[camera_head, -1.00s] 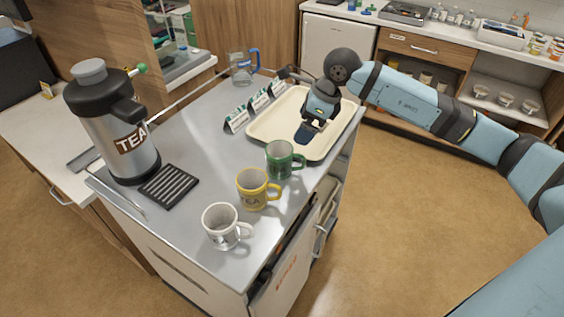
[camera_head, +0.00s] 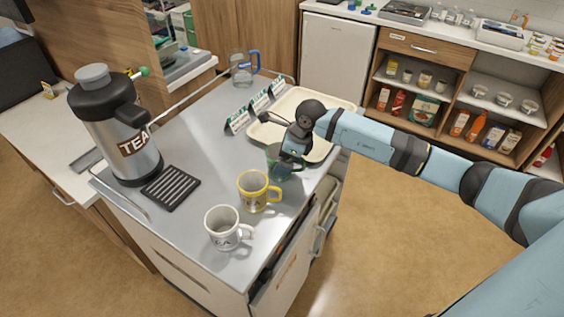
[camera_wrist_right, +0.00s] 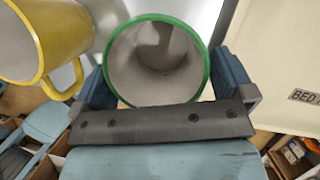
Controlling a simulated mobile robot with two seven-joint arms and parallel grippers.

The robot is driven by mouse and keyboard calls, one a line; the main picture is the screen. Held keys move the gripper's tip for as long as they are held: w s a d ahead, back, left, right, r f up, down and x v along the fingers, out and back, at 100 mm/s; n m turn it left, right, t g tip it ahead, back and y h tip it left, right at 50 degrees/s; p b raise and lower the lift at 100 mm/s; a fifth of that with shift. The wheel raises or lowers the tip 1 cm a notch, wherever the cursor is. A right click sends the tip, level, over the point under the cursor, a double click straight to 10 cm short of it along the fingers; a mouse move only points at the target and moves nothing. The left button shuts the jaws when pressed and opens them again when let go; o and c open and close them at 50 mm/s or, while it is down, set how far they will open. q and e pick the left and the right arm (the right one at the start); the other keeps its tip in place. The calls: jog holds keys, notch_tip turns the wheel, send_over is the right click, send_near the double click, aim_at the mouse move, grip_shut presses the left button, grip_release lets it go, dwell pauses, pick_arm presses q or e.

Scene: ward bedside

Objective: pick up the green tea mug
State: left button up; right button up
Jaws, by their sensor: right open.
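The green mug (camera_head: 275,163) stands on the trolley top, partly hidden behind my right gripper (camera_head: 288,160) in the head view. In the right wrist view the mug's green rim (camera_wrist_right: 157,17) and pale inside face the camera. The open right gripper (camera_wrist_right: 158,82) has one finger on each side of the mug; I cannot tell whether they touch it. The mug's handle is hidden in the wrist view. The left gripper is not in view.
The yellow mug (camera_head: 252,193) is close beside the green one, with a white mug (camera_head: 222,230) nearer the front. A cream tray (camera_head: 262,131) lies behind. A tea urn (camera_head: 112,125) and black drip grid (camera_head: 170,190) are at left. Small label cards (camera_head: 237,120) stand near the tray.

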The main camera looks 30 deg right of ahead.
jog(key=shift+a+f, duration=0.1)
jog(key=shift+f, duration=0.1)
jog(key=c, duration=1)
jog(key=shift+o, duration=0.2)
jog(key=shift+r, duration=0.1)
